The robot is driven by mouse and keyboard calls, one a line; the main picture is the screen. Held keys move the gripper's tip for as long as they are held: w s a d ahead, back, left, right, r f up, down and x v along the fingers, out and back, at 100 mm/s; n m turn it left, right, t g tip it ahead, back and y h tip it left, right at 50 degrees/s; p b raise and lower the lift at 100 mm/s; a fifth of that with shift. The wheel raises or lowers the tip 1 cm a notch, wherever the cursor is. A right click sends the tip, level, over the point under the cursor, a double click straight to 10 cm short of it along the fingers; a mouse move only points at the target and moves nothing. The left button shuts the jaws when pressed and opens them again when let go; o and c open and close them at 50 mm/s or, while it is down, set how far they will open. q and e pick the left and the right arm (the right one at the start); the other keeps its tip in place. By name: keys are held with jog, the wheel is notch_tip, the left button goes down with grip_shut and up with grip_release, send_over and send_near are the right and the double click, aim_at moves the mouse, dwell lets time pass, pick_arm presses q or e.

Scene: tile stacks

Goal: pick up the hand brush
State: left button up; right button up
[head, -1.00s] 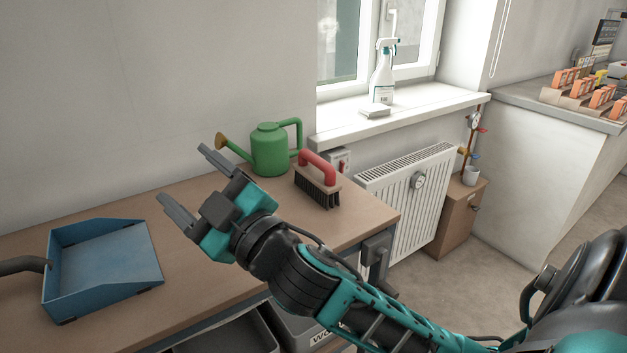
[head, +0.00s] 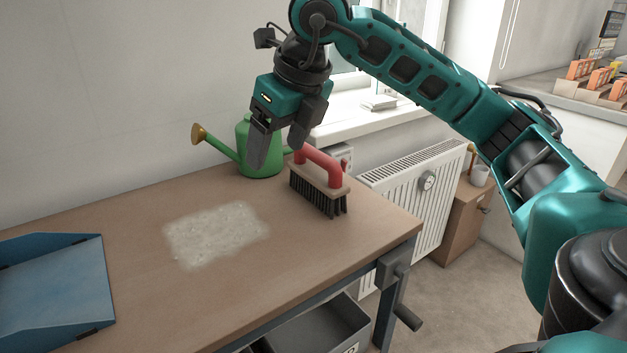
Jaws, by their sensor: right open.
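The hand brush (head: 320,178) stands bristles down on the workbench, near its right end. It has a red arched handle, a wooden block and dark bristles. My right gripper (head: 277,155) is open and points down, just left of the brush's handle and in front of the watering can in the picture. One finger overlaps the handle's left end in view; I cannot tell whether it touches. Nothing shows between the fingers. My left gripper is not in view.
The green watering can (head: 256,160) stands close behind the gripper. A blue dustpan (head: 55,290) lies at the left of the workbench (head: 150,300). A pale dusty patch (head: 215,232) lies in the middle. A radiator (head: 415,200) stands beyond the right edge.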

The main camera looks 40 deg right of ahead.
aim_at(315, 156)
jog(key=d+r+m+h, duration=0.2)
jog(key=d+h, duration=0.1)
jog(key=d, duration=0.5)
jog(key=x, duration=0.2)
jog(key=b+x, duration=0.1)
jog(key=x, duration=0.1)
jog(key=b+x, duration=0.1)
jog(key=x, duration=0.1)
jog(key=shift+s+f, duration=0.3)
jog(key=shift+s, duration=0.05)
jog(key=b+x, duration=0.1)
jog(key=x, duration=0.4)
jog(key=shift+w+f, duration=0.1)
jog(key=shift+f, duration=0.3)
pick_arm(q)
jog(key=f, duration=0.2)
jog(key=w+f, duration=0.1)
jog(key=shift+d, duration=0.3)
pick_arm(e)
grip_shut()
